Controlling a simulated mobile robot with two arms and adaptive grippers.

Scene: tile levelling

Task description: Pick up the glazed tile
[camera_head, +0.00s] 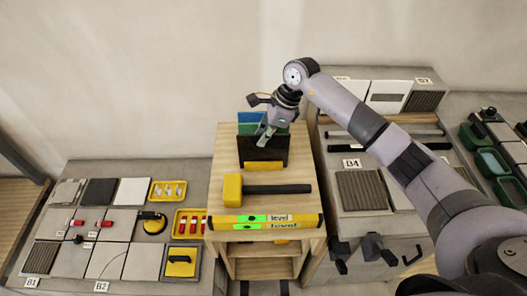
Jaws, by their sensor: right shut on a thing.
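Upright glazed tiles stand in a dark slotted holder (264,150) on the wooden stand. A blue tile (250,117) shows at the back and a green tile (247,129) in front of it. My right gripper (263,136) reaches down from above at the holder's top edge, in front of the tiles. It is shut on a tile there, seemingly the green one, but its fingers hide the exact contact. The tile's lower part is hidden by the holder. My left gripper is not in view.
A yellow-headed mallet (233,189) and yellow levels (265,221) lie on the wooden stand (226,146) in front of the holder. A bench with tiles and yellow trays (167,191) is at left. Benches with tiles (362,190) and green bins (491,162) are at right.

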